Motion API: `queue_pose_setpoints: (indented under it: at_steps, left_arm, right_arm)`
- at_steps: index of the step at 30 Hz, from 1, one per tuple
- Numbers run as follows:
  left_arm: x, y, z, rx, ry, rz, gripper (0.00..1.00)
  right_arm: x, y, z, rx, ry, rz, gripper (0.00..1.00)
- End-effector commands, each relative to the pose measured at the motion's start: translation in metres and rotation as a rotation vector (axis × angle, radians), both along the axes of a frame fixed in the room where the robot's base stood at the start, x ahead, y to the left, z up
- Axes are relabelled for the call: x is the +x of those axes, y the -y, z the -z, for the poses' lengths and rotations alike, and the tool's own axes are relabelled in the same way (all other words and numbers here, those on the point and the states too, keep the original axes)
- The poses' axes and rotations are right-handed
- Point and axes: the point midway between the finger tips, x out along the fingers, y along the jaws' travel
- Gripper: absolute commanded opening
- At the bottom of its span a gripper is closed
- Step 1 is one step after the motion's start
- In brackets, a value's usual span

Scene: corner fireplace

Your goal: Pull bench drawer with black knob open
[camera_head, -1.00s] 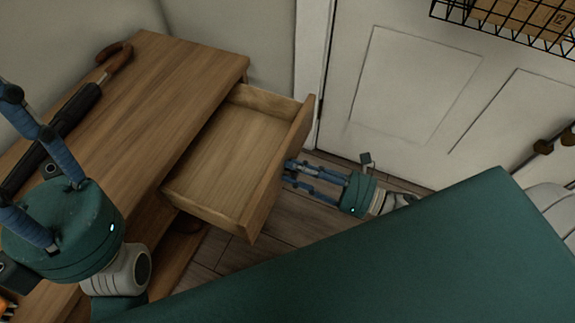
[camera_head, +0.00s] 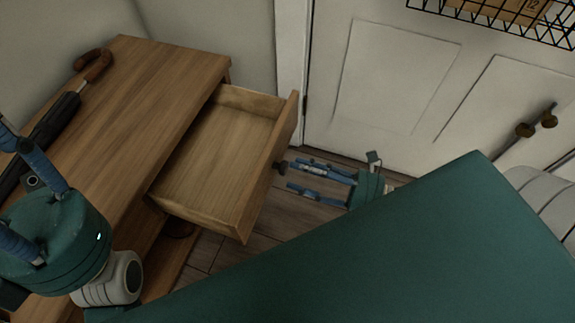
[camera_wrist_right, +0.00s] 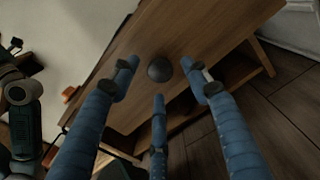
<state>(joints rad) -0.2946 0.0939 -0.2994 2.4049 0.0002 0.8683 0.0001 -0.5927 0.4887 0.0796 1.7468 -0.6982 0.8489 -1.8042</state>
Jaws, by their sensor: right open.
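The wooden bench drawer (camera_head: 222,150) is pulled well out of the bench (camera_head: 130,105) in the head view, and its inside is empty. Its black knob (camera_head: 280,167) is on the drawer front. In the right wrist view the black knob (camera_wrist_right: 160,68) lies ahead of the spread fingers. My right gripper (camera_head: 292,175) is open, just off the knob and holding nothing. It also shows in the right wrist view (camera_wrist_right: 160,85). My left gripper (camera_head: 30,195) is at the left edge, with blue fingers spread apart above the bench top.
A dark umbrella (camera_head: 52,130) with a brown handle lies on the bench top. A white door (camera_head: 395,80) stands behind, with a wire basket (camera_head: 500,20) at upper right. Wooden floor (camera_head: 285,215) shows below the drawer.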

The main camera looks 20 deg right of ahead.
Motion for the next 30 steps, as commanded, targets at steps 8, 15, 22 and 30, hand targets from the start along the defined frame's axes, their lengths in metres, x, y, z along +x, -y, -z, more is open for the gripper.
queue_pose_setpoints:
  at_steps: [8,15,22,30]
  left_arm:
    - [0.0,0.0,0.0,0.001,0.0,0.0,0.4]
    - [0.0,0.0,0.0,0.001,0.0,0.001,0.4]
    - [0.0,0.0,0.0,0.001,0.0,0.001,0.4]
    - [0.0,0.0,0.0,0.001,0.0,0.001,0.4]
  right_arm:
    - [-0.04,0.04,0.001,-0.001,-0.002,0.001,0.47]
    - [-0.052,0.053,0.0,0.0,0.0,0.001,0.47]
    - [-0.052,0.053,-0.001,0.0,0.0,0.001,0.47]
    - [-0.052,0.053,-0.001,0.0,0.0,0.001,0.47]
